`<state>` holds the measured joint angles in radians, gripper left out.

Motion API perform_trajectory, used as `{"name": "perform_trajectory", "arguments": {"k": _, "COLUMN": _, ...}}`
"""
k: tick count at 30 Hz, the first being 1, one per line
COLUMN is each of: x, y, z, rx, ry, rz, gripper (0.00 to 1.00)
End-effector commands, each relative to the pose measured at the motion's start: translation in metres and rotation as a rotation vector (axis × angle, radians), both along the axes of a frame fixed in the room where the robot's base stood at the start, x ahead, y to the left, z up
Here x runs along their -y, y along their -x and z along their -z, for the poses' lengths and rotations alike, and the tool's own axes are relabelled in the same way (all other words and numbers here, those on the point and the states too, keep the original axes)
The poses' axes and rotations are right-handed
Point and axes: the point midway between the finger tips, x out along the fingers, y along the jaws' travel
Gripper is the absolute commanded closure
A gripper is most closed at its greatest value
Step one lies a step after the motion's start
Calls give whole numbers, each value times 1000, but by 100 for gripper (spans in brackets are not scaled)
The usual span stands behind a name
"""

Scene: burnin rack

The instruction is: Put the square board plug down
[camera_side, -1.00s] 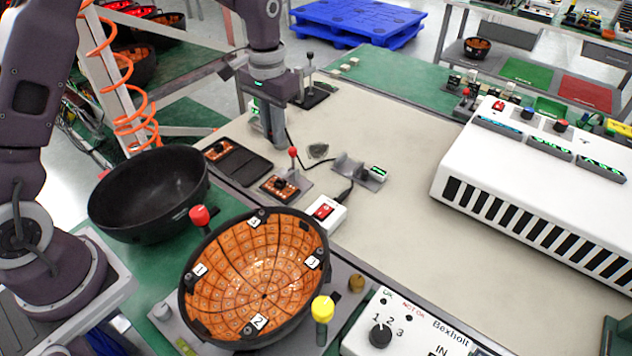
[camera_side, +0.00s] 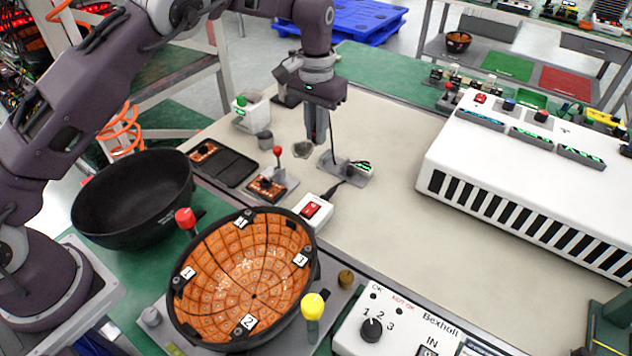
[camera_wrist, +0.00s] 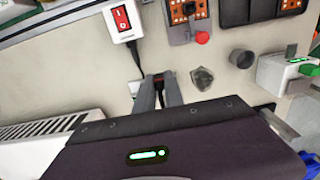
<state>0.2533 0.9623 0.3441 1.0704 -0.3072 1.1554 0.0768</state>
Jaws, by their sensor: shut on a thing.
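My gripper (camera_side: 317,138) points straight down over the bench, just behind and left of a grey cradle (camera_side: 336,165) with a small green-lit display (camera_side: 361,167). The jaws are shut on the square board plug, which is mostly hidden between the fingers. In the wrist view, a small dark end (camera_wrist: 159,78) shows between the fingertips (camera_wrist: 161,92). A black cable (camera_side: 333,138) hangs beside the fingers, and a cable also runs from the white switch box (camera_side: 312,210) towards the cradle. I cannot tell whether the plug touches the cradle or bench.
A red-knobbed lever (camera_side: 277,152) rises by a small orange board (camera_side: 266,187). The bench is clear to the right, up to the white slotted unit (camera_side: 530,180).

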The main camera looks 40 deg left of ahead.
Motion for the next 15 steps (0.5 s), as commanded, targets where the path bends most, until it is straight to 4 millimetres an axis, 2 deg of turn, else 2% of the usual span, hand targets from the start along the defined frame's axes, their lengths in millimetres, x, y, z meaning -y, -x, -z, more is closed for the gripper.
{"name": "perform_trajectory", "arguments": {"k": 6, "x": 0, "y": 1, "z": 49, "rx": -4, "ry": -1, "rz": 0, "gripper": 100}}
{"name": "perform_trajectory", "arguments": {"k": 15, "x": 0, "y": 1, "z": 96, "rx": -3, "ry": 0, "rz": 0, "gripper": 100}}
